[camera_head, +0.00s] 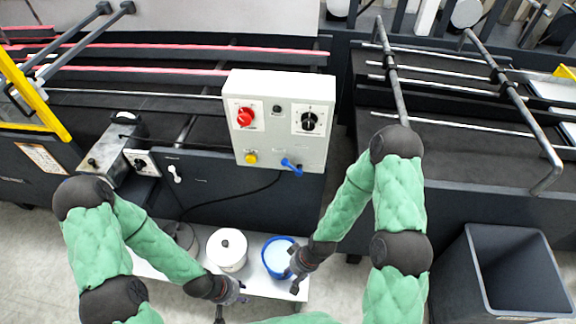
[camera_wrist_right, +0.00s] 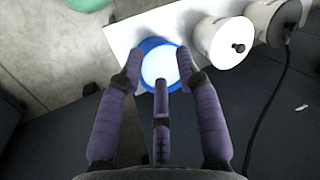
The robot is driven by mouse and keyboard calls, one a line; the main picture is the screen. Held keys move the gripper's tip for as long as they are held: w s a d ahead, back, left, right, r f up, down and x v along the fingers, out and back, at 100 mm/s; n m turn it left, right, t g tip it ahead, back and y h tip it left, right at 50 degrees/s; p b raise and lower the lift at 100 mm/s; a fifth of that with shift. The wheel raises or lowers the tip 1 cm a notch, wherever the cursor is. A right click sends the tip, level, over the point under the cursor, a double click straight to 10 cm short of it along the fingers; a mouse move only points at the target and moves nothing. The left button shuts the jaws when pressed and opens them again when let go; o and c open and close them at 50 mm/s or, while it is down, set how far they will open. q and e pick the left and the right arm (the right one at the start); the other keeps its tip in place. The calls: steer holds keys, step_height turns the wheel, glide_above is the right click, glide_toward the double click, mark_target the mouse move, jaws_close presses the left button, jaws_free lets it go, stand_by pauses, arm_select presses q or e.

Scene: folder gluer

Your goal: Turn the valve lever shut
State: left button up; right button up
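A small blue lever (camera_head: 291,167) sticks out at the lower right of the grey control box (camera_head: 280,135) in the head view; it lies slanted. A small white handle (camera_head: 174,174) is on the dark machine panel further left. I cannot tell for certain which is the valve lever; the blue one looks most like it. My right gripper (camera_head: 296,276) is open and empty, low over the blue-rimmed container, well below the blue lever. The right wrist view shows its spread fingers (camera_wrist_right: 160,85). My left gripper (camera_head: 231,301) is open and empty, below the white pot.
A blue-rimmed container (camera_head: 271,250) with white contents and a white lidded pot (camera_head: 227,250) stand on a white shelf (camera_head: 262,284). A black cable hangs beneath the control box. A dark open bin (camera_head: 471,270) stands at right. Metal bars overhang the machine.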

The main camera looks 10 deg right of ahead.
steer(key=w+a+r+n+h, duration=0.1)
steer(key=w+a+r+n, duration=0.2)
steer(key=w+r+n, duration=0.35)
steer(key=n+t+h+b, duration=0.2)
steer(key=n+t+h, duration=0.1)
steer(key=n+h, duration=0.55)
glide_toward(284, 161)
steer(key=b+x, duration=0.2)
steer(key=x, duration=0.9)
steer(key=shift+f, duration=0.1)
steer(key=shift+c, duration=0.3)
jaws_close()
